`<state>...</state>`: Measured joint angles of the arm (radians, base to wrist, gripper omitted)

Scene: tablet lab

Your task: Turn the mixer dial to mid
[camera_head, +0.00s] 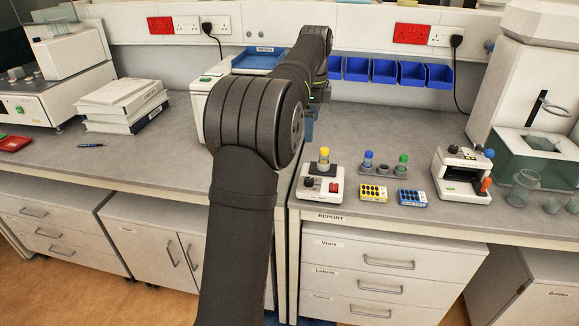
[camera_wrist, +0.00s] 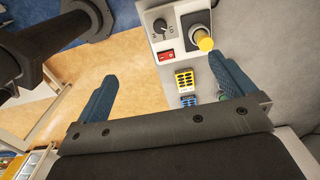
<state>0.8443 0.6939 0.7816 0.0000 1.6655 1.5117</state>
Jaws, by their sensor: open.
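The mixer (camera_head: 315,198) is a small white box near the bench's front edge, with a yellow-capped vial (camera_head: 323,158) standing in its top. Its black dial (camera_head: 309,183) sits on the left of its face, beside a red switch (camera_head: 334,187). In the wrist view the dial (camera_wrist: 160,26) is at the top, with a pale pointer mark and small lettering too small to read surely. My gripper (camera_wrist: 162,68) is open and empty, its blue fingers wide apart and clear of the dial. In the head view my arm hides most of it; a blue finger (camera_head: 309,125) shows behind and above the mixer.
Right of the mixer are a vial rack (camera_head: 385,170), a yellow block (camera_head: 373,192), a blue block (camera_head: 412,198) and a white device (camera_head: 462,172). Blue bins (camera_head: 384,71) hang behind. The bench (camera_head: 400,125) is clear between bins and rack.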

